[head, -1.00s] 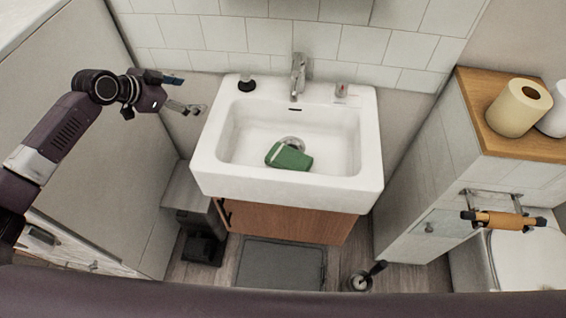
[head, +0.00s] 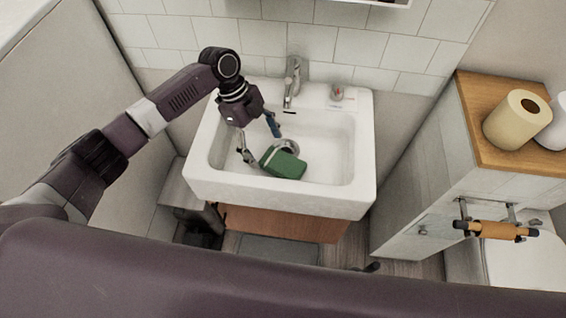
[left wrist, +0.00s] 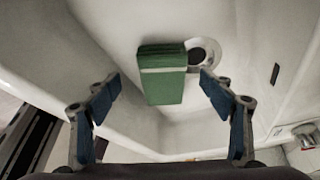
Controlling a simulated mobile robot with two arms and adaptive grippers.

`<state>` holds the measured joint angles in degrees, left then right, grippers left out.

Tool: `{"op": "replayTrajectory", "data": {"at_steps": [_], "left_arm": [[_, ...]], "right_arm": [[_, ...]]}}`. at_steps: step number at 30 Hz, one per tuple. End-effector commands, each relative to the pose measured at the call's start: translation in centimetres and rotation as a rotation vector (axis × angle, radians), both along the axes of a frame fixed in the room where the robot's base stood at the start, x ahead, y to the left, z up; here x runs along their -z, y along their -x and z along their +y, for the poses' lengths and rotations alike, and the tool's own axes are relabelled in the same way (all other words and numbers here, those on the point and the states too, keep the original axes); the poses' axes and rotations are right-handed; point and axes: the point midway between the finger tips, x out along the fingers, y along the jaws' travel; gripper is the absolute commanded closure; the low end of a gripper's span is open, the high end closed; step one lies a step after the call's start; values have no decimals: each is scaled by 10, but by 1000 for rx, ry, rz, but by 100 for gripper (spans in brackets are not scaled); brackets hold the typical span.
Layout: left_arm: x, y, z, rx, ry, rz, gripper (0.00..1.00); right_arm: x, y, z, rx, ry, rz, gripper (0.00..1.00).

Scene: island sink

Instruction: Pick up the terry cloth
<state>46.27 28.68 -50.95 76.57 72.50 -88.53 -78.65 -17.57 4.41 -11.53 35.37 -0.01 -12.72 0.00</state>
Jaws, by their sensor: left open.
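The terry cloth (head: 283,162) is a folded green block with a pale stripe. It lies in the basin of the white sink (head: 330,190), beside the drain. In the left wrist view the cloth (left wrist: 163,80) is ahead and between the two spread fingers, with the drain (left wrist: 203,52) next to it. My left gripper (head: 260,143) is open, pointing down into the basin just above and behind the cloth. Its blue-padded fingers (left wrist: 160,100) appear clear of the cloth, with nothing held. My right gripper is not in view.
A chrome faucet (head: 292,80) stands at the sink's back edge, to the right of my left arm. The right half of the basin is clear. A cabinet with paper rolls (head: 517,118) stands at the right.

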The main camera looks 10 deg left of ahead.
Motion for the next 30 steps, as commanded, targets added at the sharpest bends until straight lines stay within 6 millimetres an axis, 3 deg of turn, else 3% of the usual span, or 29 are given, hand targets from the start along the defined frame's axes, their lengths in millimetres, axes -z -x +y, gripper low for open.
{"op": "replayTrajectory", "data": {"at_steps": [6,15,27,30], "left_arm": [[28,3,-11,-1,0,4,25],[33,3,-12,-1,1,1,25],[33,2,-12,-2,1,1,69],[33,2,-12,-2,1,0,70]], "right_arm": [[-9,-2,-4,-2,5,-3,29],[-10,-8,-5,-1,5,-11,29],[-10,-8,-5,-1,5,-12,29],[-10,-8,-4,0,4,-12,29]]}}
